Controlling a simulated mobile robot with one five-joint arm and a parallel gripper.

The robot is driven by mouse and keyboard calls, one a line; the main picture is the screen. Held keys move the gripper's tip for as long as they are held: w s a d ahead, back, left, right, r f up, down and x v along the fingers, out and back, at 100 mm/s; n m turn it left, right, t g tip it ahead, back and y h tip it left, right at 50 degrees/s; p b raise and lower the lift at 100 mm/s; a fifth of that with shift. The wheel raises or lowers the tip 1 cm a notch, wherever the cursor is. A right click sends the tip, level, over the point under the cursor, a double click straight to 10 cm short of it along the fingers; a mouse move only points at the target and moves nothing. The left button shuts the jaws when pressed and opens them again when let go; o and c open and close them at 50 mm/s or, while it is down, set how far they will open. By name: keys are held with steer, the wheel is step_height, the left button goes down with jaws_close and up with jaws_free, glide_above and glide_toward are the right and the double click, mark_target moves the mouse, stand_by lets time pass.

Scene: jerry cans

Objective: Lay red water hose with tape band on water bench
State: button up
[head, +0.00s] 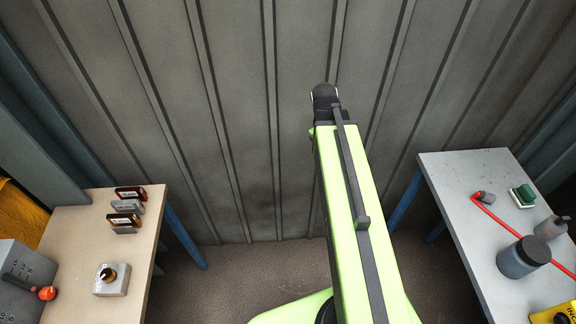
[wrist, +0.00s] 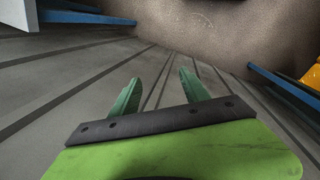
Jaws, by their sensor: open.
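A red hose (head: 520,232) lies on the grey table at the right of the head view. One end has a dark grey fitting (head: 485,197), and the other end runs out past the right picture edge. I cannot make out a tape band on it. My gripper (wrist: 159,79) is open, with two green fingers apart and nothing between them in the wrist view. In the head view my arm points at the corrugated wall, between the two tables and away from the hose. I cannot tell which table is the water bench.
The grey table (head: 455,173) also bears a dark jar (head: 522,258), a small bottle (head: 551,228), a green-and-white block (head: 523,196) and a yellow item (head: 554,314). Floor between is clear.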

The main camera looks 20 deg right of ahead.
steer(key=a+m+y, duration=0.2)
steer(key=a+m, duration=0.1)
steer(key=a, duration=1.7)
steer(key=shift+a+f, duration=0.15)
steer(key=shift+f, duration=0.05)
